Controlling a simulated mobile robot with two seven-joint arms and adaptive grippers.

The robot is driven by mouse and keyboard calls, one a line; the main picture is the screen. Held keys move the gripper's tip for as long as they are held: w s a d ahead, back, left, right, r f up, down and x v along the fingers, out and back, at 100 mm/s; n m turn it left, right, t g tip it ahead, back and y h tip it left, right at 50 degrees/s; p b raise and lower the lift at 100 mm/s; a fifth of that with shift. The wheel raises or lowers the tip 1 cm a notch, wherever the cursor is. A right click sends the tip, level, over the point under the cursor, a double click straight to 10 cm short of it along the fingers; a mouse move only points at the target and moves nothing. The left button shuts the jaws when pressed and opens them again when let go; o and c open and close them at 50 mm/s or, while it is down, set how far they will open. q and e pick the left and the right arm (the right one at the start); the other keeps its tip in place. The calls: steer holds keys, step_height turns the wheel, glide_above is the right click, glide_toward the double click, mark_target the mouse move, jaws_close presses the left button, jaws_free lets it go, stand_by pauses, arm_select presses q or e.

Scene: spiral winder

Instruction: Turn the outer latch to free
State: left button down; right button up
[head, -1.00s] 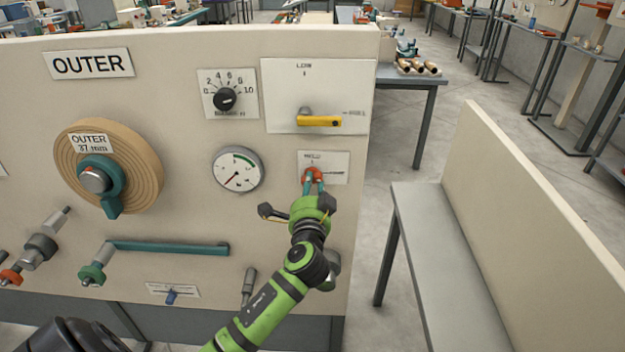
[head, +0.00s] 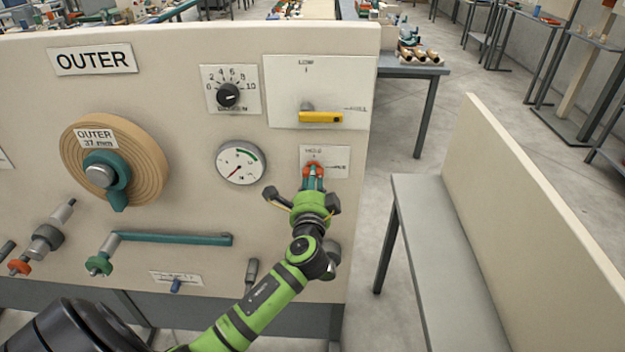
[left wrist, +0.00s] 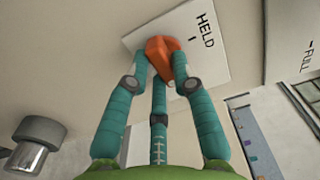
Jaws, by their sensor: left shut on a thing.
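The outer latch is a small orange-red knob (head: 313,168) on a white label plate (head: 336,165) at the lower right of the beige panel. In the left wrist view the orange knob (left wrist: 160,62) sits beside the plate's word HELD and a short mark. My left gripper (head: 312,178) reaches up to it from below. Its teal fingers (left wrist: 160,75) are shut on the knob, one on each side, with a third finger below. The fingers hide part of the knob. My right gripper is not in view.
Above the latch is a yellow lever (head: 321,117) on a larger plate. A gauge (head: 241,162) and a dial (head: 228,95) are to its left, and the OUTER spool (head: 112,165) is further left. A grey bench (head: 440,240) stands to the right across a gap.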

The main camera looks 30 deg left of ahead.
arm_select(q)
steer(key=c, duration=1)
jaws_free()
steer(key=shift+c, duration=0.2)
steer(key=v, duration=1.2)
steer(key=shift+a, duration=0.1)
